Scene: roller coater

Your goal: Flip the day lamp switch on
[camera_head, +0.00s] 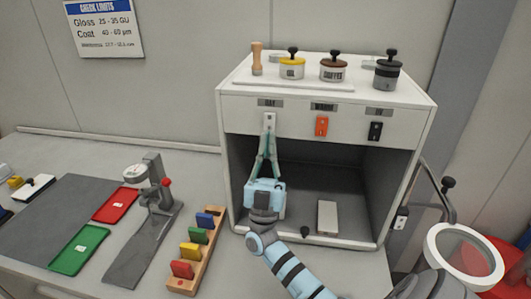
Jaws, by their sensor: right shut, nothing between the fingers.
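The light booth (327,101) stands at the back of the bench. Its front panel has three switches under small labels. The left one, a white switch (269,118), sits under a label (269,103) that seems to read DAY. My right gripper (267,138) points upward in front of the booth opening, its fingers shut and empty. Its fingertips are at the lower end of the white switch. I cannot tell whether they touch it, nor which way the switch is set. My left gripper is not in view.
An orange switch (321,126) and a black switch (375,131) are to the right. Lidded pots stand on top. A wooden rack (208,246), a gauge stand (155,192) and red (116,205) and green (79,249) trays are left. A ring magnifier (431,246) is right.

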